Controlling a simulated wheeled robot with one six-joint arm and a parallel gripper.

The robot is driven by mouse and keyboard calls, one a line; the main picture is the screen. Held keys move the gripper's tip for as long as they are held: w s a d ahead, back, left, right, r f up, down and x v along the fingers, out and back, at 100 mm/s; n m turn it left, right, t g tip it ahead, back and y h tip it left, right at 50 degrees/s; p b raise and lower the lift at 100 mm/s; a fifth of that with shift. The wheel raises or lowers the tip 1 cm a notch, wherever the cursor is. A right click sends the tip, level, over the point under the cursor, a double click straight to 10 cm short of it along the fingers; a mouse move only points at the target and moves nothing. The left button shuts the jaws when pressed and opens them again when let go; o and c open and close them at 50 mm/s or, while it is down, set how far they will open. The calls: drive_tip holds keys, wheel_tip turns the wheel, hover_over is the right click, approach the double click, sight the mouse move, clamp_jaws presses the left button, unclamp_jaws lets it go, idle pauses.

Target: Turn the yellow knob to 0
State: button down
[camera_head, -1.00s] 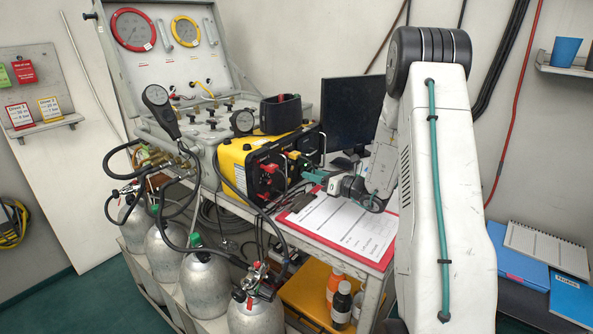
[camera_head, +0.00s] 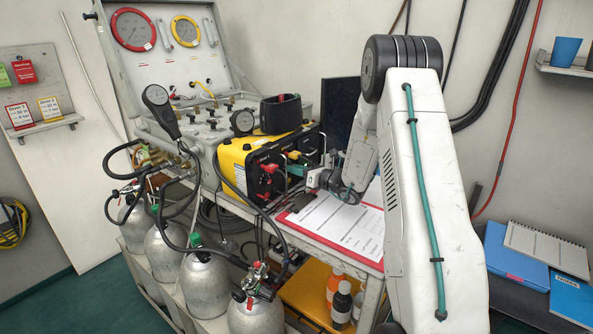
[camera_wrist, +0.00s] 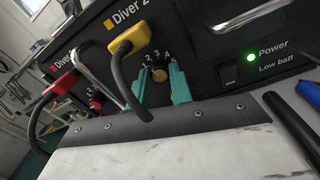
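The yellow knob (camera_wrist: 158,74) is small and sits on the black panel below the Diver 2 label, with numbers around its upper side. My gripper (camera_wrist: 160,80) has its two teal fingers on either side of the knob, apart and open. Whether they touch the knob, and where its pointer stands, I cannot tell. In the head view my gripper (camera_head: 298,168) reaches the front of the yellow-cased unit (camera_head: 234,158), and the knob is hidden there.
A yellow plug (camera_wrist: 128,38) with a dark cable hangs close to the left finger. A red plug (camera_wrist: 60,86) is further left. A metal handle (camera_wrist: 93,66) stands between them. A green Power light (camera_wrist: 252,57) glows at right. A red clipboard (camera_head: 372,262) lies below my arm.

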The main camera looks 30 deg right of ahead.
drive_tip(key=shift+n, duration=0.4)
drive_tip(key=n, duration=0.6)
drive_tip(key=shift+n, duration=0.3)
drive_tip(key=n, duration=0.3)
drive_tip(key=shift+a, duration=0.1)
drive_tip(key=shift+n, duration=1.8)
drive_tip(key=c, duration=1.2)
unclamp_jaws()
drive_tip(key=shift+c, duration=0.2)
